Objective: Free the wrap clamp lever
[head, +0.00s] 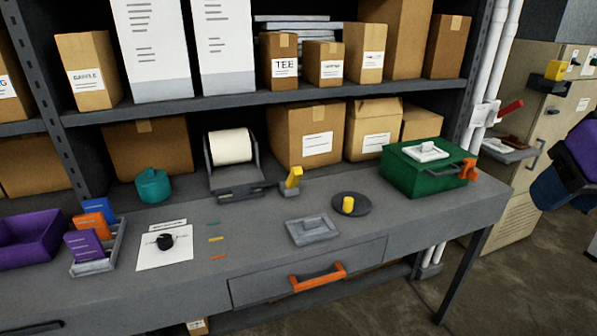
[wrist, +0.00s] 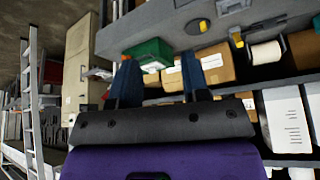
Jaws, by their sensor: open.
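The wrap dispenser (head: 234,182) stands on the bench with a white roll (head: 231,146) in its dark grey holder. A yellow lever (head: 293,178) on a small grey base stands just right of it, tilted up. I take it as the clamp lever; how it joins the holder is unclear. In the wrist view, which is turned over, the lever (wrist: 237,40) and roll (wrist: 265,54) show at upper right. My gripper (wrist: 158,77) has two dark blue fingers wide apart, with nothing between them. In the head view, part of my purple arm end shows at the right edge, far from the lever.
A green box (head: 423,180) stands at the bench's right. Cartons line the back; a shelf (head: 270,92) overhangs. The orange-handled drawer (head: 250,290) appears shut.

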